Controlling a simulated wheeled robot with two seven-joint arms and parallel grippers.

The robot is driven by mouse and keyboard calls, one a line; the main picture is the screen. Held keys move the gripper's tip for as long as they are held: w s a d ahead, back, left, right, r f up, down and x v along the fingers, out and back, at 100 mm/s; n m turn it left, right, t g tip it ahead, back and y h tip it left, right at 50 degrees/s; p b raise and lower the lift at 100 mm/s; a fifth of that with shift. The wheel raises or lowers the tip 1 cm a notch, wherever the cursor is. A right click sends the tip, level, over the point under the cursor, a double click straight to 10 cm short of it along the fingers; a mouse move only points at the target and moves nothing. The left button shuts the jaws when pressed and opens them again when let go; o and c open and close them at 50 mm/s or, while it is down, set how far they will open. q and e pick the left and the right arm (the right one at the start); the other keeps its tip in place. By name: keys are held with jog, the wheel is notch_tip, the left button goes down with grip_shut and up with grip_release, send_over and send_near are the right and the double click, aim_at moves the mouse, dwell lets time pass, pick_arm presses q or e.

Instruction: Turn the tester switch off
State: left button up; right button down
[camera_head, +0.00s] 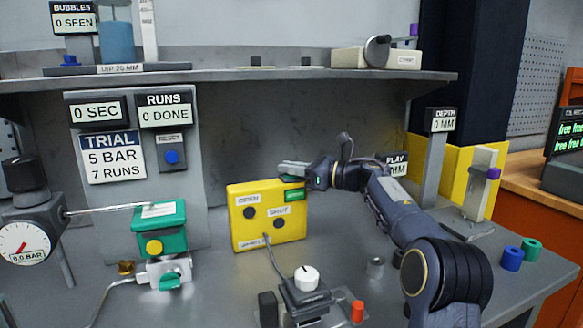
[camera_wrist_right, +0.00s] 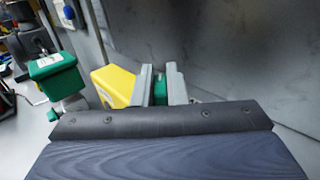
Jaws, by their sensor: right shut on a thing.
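The tester is a yellow box (camera_head: 268,232) standing on the grey bench, with labelled dark round buttons and a green display on its front. It also shows in the right wrist view (camera_wrist_right: 110,85). My right gripper (camera_head: 292,168) reaches in from the right over the box's top right corner. In the wrist view its two fingers (camera_wrist_right: 160,85) are closed around a small green part (camera_wrist_right: 160,94) at the box's top, which looks like the switch. The fingers hide much of it, so its position is unclear. My left gripper is in neither view.
A green actuator (camera_head: 158,225) with a gauge (camera_head: 25,243) stands left of the box. A white knob (camera_head: 306,278) on a dark base is in front. A grey shelf (camera_head: 250,80) overhangs the bench. Blue (camera_head: 512,258) and green (camera_head: 531,247) rings lie at the right.

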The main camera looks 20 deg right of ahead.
jog(key=c, duration=1.5)
grip_release()
jog(key=shift+o, duration=0.2)
jog(key=v, duration=0.7)
jog(key=shift+s+d, duration=0.25)
jog(key=shift+s, duration=0.05)
